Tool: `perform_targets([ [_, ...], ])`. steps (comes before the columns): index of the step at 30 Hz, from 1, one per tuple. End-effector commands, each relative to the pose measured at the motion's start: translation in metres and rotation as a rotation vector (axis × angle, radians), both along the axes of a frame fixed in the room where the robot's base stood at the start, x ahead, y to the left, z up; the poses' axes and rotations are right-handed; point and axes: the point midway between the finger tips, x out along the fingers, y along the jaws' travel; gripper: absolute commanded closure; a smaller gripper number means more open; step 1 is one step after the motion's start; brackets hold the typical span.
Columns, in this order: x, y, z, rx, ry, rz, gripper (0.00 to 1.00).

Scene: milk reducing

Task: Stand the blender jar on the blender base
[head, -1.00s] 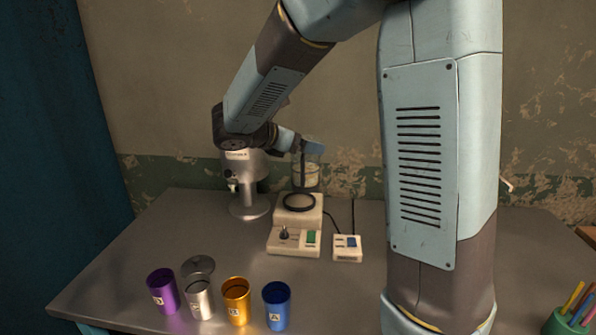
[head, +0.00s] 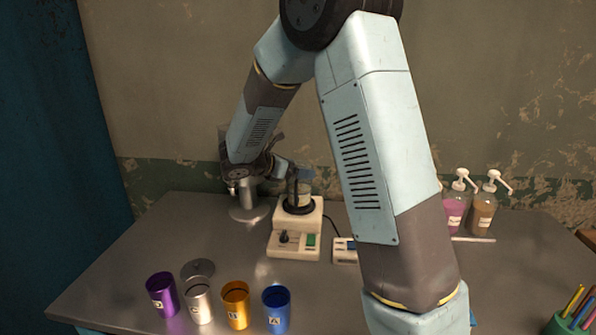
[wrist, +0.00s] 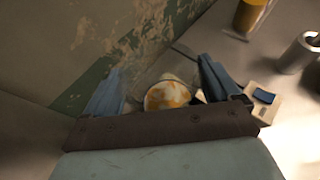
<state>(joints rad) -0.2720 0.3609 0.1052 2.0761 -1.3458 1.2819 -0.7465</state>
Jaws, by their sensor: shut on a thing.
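The clear blender jar (head: 304,190) with pale contents is upright, directly over the dark ring on top of the cream blender base (head: 294,243). Its lower end meets the ring or is very close to it; I cannot tell whether it is seated. My gripper (head: 299,174) is shut on the jar, partly hiding it. In the wrist view, the blue fingers of my gripper (wrist: 160,88) stand on either side of the jar (wrist: 168,96), whose round mouth shows white and orange contents.
A silver machine (head: 247,205) stands close left of the base. A small control box (head: 343,251) is at right, partly behind my arm. Purple (head: 162,294), silver (head: 198,302), gold (head: 236,305) and blue (head: 276,309) cups line the front. Pump bottles (head: 482,212) stand back right.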

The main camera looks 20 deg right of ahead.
Motion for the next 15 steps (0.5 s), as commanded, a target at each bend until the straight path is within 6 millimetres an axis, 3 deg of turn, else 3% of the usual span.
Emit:
perform_targets([
  [11,-0.0003,0.0003,-0.0066,-0.001,0.000,0.000,0.77],
  [12,-0.0004,0.0003,-0.0075,0.000,0.001,0.000,0.09],
  [15,-0.0004,0.0003,-0.0072,0.000,0.000,0.000,0.00],
])
